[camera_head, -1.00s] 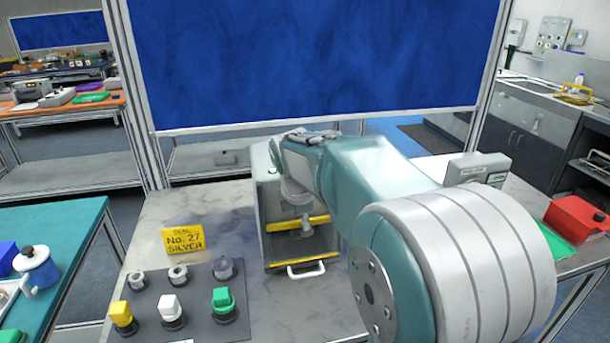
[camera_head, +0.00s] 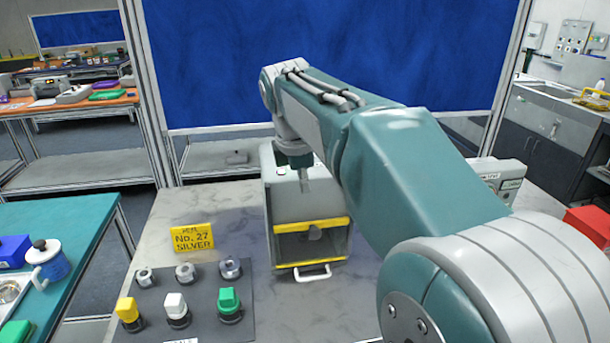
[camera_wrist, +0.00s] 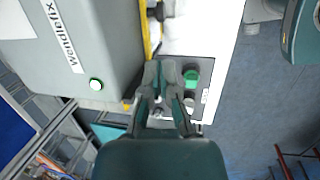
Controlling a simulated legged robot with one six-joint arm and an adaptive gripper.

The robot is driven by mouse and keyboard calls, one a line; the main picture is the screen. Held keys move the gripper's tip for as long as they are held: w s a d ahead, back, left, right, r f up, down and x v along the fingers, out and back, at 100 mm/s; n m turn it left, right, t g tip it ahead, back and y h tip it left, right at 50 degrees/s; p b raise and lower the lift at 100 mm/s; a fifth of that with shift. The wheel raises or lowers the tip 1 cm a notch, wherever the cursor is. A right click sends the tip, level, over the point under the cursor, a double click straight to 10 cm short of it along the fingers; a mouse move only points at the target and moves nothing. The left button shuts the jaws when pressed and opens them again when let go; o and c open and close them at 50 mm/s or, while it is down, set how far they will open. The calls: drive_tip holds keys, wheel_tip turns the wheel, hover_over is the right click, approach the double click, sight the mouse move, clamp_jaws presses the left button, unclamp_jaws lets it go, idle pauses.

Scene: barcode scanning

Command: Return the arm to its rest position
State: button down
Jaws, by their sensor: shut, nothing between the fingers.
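My arm (camera_head: 400,150) reaches from the lower right over the bench, with its elbow raised and its far end above a grey box-shaped device (camera_head: 285,190) with a yellow-edged front opening. My gripper (camera_wrist: 160,68) is shut and empty in the wrist view. It points past the device's yellow edge towards the dark button panel. In the head view only a small part of the hand hangs down, in front of the device's upper part, and the fingertips are hard to make out.
A teal table (camera_head: 85,235) with a mug stands at left. A blue board (camera_head: 330,50) stands behind.

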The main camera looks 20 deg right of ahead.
drive_tip(key=s+a+f+m+t, duration=0.1)
drive_tip(key=s+a+f+m, duration=0.1)
drive_tip(key=s+m, duration=0.3)
drive_tip(key=s+a+f+m+t+y, duration=0.1)
drive_tip(key=s+a+f+m, duration=0.1)
drive_tip(key=s+f+m, duration=0.3)
drive_tip(key=s+a+f+m+t+y, duration=0.1)
drive_tip(key=s+f+m, duration=0.3)
drive_tip(key=s, duration=0.6)
drive_tip(key=shift+s+a+m+t, duration=0.4)
drive_tip(key=shift+m, duration=0.4)
idle(0.8)
